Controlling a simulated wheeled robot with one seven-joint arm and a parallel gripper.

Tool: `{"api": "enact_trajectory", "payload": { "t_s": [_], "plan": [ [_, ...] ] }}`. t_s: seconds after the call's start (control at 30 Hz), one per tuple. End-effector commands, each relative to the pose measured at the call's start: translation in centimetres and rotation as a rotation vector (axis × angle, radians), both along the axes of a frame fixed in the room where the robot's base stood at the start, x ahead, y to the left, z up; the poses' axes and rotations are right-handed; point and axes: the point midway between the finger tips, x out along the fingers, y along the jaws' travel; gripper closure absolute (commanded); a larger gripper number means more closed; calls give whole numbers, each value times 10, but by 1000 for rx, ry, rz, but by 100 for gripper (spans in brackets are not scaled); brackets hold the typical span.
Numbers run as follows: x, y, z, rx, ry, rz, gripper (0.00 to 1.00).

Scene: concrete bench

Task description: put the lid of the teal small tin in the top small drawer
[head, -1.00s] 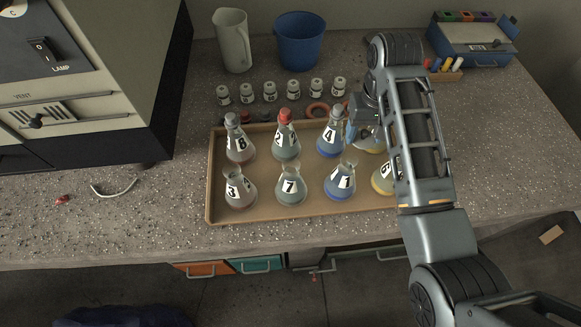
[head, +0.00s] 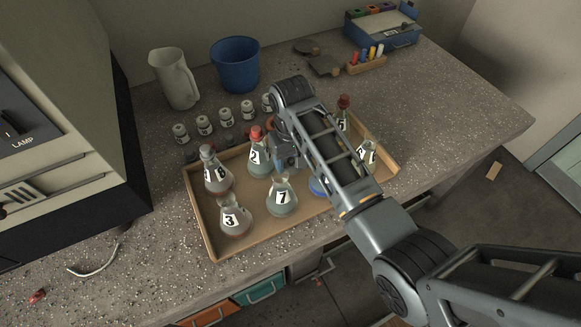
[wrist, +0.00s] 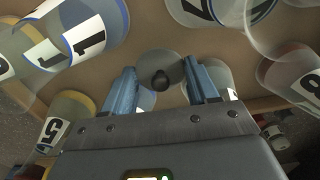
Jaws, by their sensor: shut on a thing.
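My gripper (head: 287,163) hangs over the tray of flasks, beside the flask numbered 2. In the wrist view its two blue fingers (wrist: 162,85) stand on either side of a grey round lid (wrist: 150,66) with a dark knob, and it is shut on this lid. In the head view I cannot make out the lid at the gripper. I do not recognise the teal small tin in either view. A teal drawer front (head: 262,289) shows under the bench edge, beside an orange one (head: 210,315); I cannot tell which is the top small drawer.
Numbered flasks stand in the tan tray (head: 214,259) close around and below my gripper. A white jug (head: 174,80), a blue bucket (head: 236,65) and small labelled jars (head: 204,125) stand behind. A cabinet (head: 60,130) fills the left.

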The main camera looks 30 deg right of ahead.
Motion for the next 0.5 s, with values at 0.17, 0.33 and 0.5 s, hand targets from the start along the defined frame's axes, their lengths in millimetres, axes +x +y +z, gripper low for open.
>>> {"api": "enact_trajectory", "payload": {
  "t_s": [0.17,0.33,0.5],
  "plan": [
    [-1,0,-25,0,3,0,75],
    [0,0,-36,0,1,0,75],
    [0,0,-35,0,0,0,75]
  ]
}}
